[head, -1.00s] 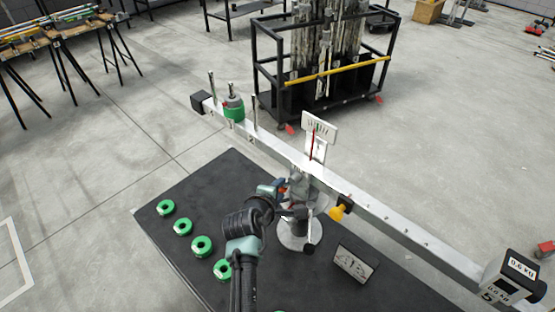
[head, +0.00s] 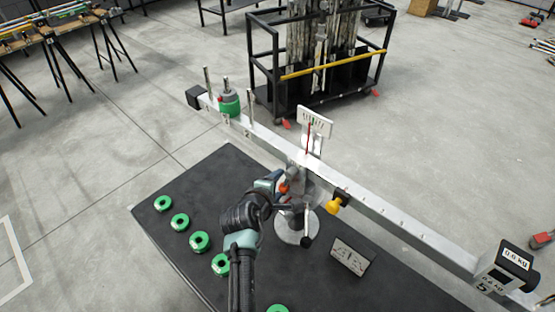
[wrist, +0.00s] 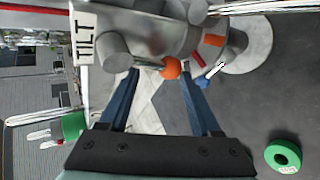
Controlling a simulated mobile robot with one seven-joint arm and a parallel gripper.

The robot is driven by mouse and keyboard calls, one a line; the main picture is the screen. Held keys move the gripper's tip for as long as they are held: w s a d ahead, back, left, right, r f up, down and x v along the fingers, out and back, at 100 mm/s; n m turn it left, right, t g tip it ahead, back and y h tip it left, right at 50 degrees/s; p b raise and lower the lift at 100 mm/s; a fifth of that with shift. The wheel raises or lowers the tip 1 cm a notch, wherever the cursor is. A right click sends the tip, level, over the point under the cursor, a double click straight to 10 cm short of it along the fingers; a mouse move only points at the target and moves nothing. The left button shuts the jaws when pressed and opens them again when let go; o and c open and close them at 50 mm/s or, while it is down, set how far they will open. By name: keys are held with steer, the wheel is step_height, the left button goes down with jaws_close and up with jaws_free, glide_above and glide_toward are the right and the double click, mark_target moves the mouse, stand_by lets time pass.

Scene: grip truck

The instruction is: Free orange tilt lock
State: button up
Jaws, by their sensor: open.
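The orange tilt lock is a small round orange knob (wrist: 171,68) on the grey metal pivot body (wrist: 150,38), beside a TILT label (wrist: 86,35). In the wrist view, my gripper (wrist: 160,71) is open with its two blue fingers on either side of the knob, near fingertip level. I cannot tell whether a finger touches it. In the head view, my gripper (head: 276,181) is at the left side of the balance stand, and the orange knob (head: 284,188) shows just past it. The long silver beam (head: 385,213) crosses above the stand, sloping down to the right in the picture.
Several green ring weights (head: 180,222) lie on the black table (head: 235,170). Another green weight (head: 230,105) sits on the beam's left part, near upright pegs. A yellow knob (head: 334,206) hangs under the beam. A small sign (head: 351,257) stands right of the round base (head: 292,230).

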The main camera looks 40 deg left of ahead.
steer(key=shift+s, duration=0.1)
steer(key=v, duration=1.2)
steer(key=shift+s+r+p, duration=0.25)
steer(key=shift+s+p, duration=0.05)
steer(key=shift+p, duration=0.05)
steer(key=shift+d, duration=0.15)
